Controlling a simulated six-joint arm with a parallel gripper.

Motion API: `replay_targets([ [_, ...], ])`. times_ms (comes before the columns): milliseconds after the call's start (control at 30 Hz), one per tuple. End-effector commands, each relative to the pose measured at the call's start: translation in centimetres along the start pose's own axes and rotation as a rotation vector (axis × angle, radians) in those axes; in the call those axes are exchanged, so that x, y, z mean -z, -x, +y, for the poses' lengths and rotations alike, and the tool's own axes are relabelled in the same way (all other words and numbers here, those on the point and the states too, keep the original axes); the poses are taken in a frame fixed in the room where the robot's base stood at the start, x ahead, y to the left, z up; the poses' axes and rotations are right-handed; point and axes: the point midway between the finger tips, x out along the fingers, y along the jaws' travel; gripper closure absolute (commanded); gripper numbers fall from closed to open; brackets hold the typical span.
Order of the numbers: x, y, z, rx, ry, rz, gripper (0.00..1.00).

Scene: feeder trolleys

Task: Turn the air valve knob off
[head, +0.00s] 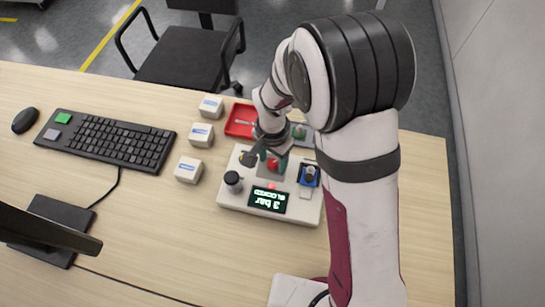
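A white control box (229,200) sits on the table and carries several controls. A black round knob (232,180) is at its left, and a blue control with a dark knob (309,176) is at its right. I cannot tell for sure which is the air valve knob. A red knob or button (272,164) is at the box's middle. A display (268,200) shows upside-down text, seemingly "3 bar" and "BLOCKED".
A red tray (234,129) lies behind the box. Several white blocks with blue labels (189,170) stand to its left. A keyboard (108,139), mouse (25,120) and monitor stand (55,225) are further left. The table is bare in front of the box.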

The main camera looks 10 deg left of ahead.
Motion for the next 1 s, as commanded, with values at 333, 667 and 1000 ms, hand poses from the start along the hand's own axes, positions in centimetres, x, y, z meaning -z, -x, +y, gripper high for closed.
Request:
replay_targets([
  [333, 0.0, 0.03, 0.0, 0.0, 0.0, 0.0, 1.0],
  [667, 0.0, 0.04, 0.0, 0.0, 0.021, 0.0, 1.0],
  [1000, -0.01, 0.02, 0.01, 0.0, 0.229, -0.001, 1.0],
])
